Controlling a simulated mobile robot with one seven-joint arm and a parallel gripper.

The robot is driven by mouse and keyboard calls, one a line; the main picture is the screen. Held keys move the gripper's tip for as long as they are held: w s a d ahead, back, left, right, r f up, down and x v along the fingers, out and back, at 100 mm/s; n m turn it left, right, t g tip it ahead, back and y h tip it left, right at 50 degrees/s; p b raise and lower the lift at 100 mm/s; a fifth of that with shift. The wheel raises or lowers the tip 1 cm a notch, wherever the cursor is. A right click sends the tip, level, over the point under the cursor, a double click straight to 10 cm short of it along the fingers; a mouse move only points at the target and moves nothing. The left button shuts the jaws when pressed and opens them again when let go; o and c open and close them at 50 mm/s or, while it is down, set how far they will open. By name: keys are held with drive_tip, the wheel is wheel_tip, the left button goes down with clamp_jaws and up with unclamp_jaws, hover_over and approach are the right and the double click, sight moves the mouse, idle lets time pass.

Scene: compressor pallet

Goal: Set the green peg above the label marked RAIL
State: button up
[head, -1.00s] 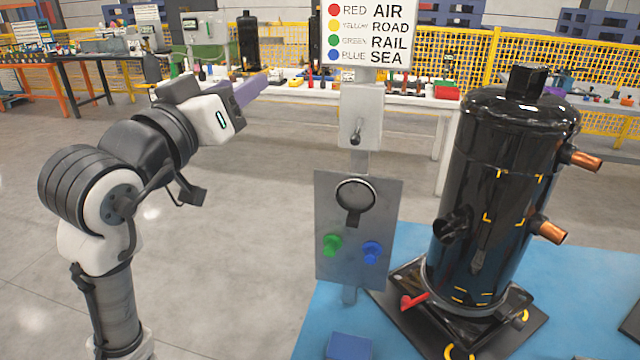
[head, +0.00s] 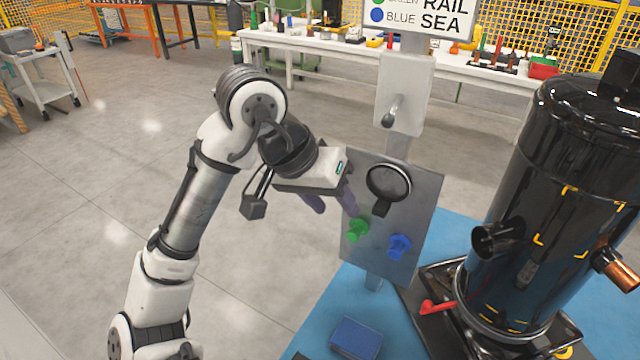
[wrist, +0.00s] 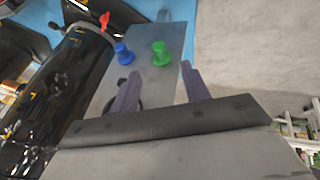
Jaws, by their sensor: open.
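The green peg (head: 357,230) sticks out of the lower left of a grey metal panel (head: 428,222). It also shows in the wrist view (wrist: 160,52), ahead of the fingers. A blue peg (head: 399,245) sits to its right on the panel. My gripper (head: 334,206) is open and empty, up and left of the green peg and apart from it. In the wrist view the purple fingers (wrist: 158,86) are spread. The sign (head: 424,14) above is cut off at the top; its RAIL and SEA lines show. Where labels sit on the panel cannot be seen.
A round black ring (head: 389,183) is on the panel above the pegs, and a grey lever box (head: 403,95) is above that. A black compressor (head: 575,190) with a red lever (head: 437,307) stands to the right. A blue block (head: 355,338) lies below.

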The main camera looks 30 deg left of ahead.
sight(353, 229)
drive_tip(key=x, duration=0.8)
drive_tip(key=shift+w+f, duration=0.1)
drive_tip(key=shift+w, duration=0.05)
clamp_jaws()
idle(0.3)
